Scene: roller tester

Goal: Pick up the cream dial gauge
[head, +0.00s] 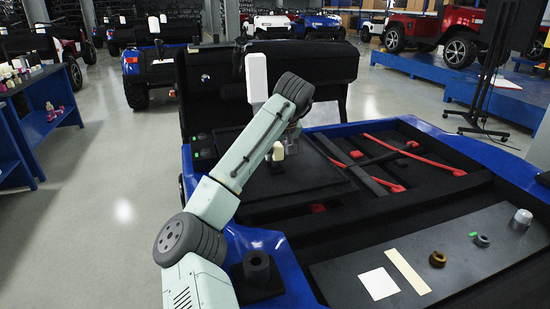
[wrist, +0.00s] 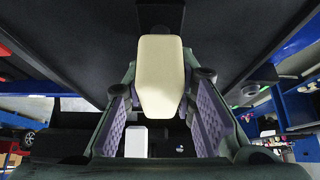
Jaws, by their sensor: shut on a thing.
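The cream dial gauge (wrist: 160,72) is a pale, smooth block with a tapered lower end in the wrist view. It sits between the two purple-padded fingers of my gripper (wrist: 165,100), which is shut on it. In the head view the gauge (head: 278,152) shows as a small cream shape with a dark lower part, just below my gripper (head: 284,142) and over the black panel at the rear of the blue vehicle bed. My arm hides part of the gripper there, and I cannot tell whether the gauge touches the panel.
The bed has red straps (head: 380,143) and black bars. A dark front board (head: 350,270) holds a white square (head: 379,283), a cream strip (head: 408,271), a brown ring (head: 437,259), a grey ring (head: 482,240) and a clear-grey cylinder (head: 521,219). A black block (head: 257,268) stands near my arm.

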